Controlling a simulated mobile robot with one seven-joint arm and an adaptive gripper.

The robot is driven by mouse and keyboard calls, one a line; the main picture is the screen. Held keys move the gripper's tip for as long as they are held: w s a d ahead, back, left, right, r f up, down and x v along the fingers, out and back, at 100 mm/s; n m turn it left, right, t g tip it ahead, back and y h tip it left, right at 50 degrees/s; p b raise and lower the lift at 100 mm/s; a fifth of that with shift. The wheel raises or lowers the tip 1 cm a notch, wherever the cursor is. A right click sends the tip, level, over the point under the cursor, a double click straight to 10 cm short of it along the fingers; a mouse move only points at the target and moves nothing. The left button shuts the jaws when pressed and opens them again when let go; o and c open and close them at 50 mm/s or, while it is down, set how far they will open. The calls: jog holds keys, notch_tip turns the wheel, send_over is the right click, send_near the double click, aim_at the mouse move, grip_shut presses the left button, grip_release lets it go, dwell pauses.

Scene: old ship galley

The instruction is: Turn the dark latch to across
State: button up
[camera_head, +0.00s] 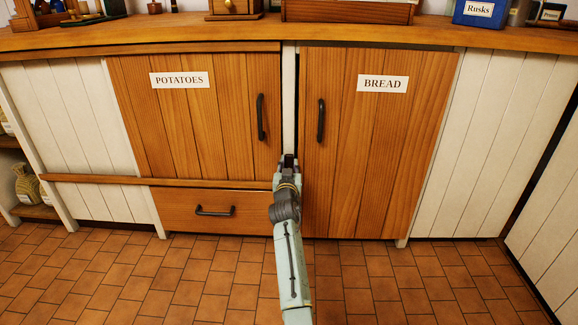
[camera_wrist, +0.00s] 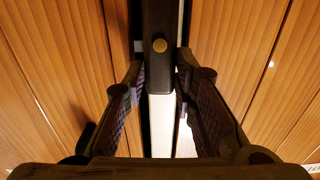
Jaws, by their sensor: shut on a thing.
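The dark latch (camera_wrist: 160,72) is a narrow bar with a round brass pivot, seen close in the wrist view. It stands upright, in line with the pale post (camera_wrist: 162,125) between the two cupboard doors. My gripper (camera_wrist: 161,72) has one finger on each side of the latch and is shut on its lower part. In the head view my gripper (camera_head: 288,160) is at the gap between the potatoes door (camera_head: 200,125) and the bread door (camera_head: 375,150); the latch is mostly hidden there behind it.
Dark handles stand on the potatoes door (camera_head: 261,118) and the bread door (camera_head: 321,120). A drawer (camera_head: 180,210) is below left. The wooden counter (camera_head: 200,38) above carries boxes, including a blue rusks tin (camera_head: 478,14). The tiled floor (camera_head: 400,285) in front is clear.

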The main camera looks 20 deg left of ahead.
grip_shut()
jog(key=n, duration=0.3)
jog(key=shift+s+a, duration=0.1)
jog(key=shift+a, duration=0.25)
jog(key=n+p, duration=0.1)
jog(key=n, duration=0.4)
jog(key=a+f+n, duration=0.1)
jog(key=n, duration=0.4)
jog(key=a+f+n+p, duration=0.1)
jog(key=n, duration=0.3)
jog(key=shift+s+f+n+p, duration=0.25)
jog(key=shift+n+p, duration=0.05)
jog(key=shift+n, duration=0.1)
